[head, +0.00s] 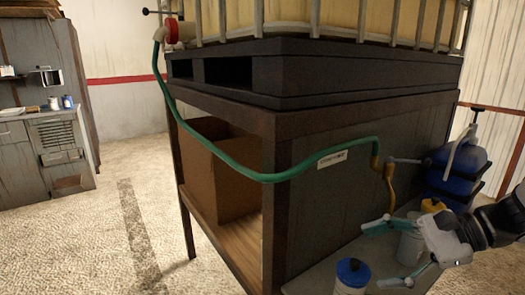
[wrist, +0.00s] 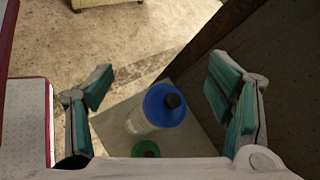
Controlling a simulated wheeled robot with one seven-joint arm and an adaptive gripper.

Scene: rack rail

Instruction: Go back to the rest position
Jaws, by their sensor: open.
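My gripper (head: 386,256) is at the lower right of the head view, over the grey shelf (head: 318,283) beside the dark stand. Its teal-padded fingers are spread apart with nothing between them. In the wrist view my gripper (wrist: 165,98) is also open. A white container with a blue lid (wrist: 162,105) shows below and between the fingers, apart from them. In the head view a blue-lidded container (head: 352,274) stands upright on the shelf, left of the gripper. A pale container (head: 410,246) is partly hidden behind the gripper.
The dark stand (head: 350,200) carries a caged tank (head: 300,14). A green hose (head: 225,155) runs from its red valve (head: 172,30) to a brass tap (head: 388,182). A blue jug (head: 460,175) stands at right. Open floor (head: 100,235) lies left.

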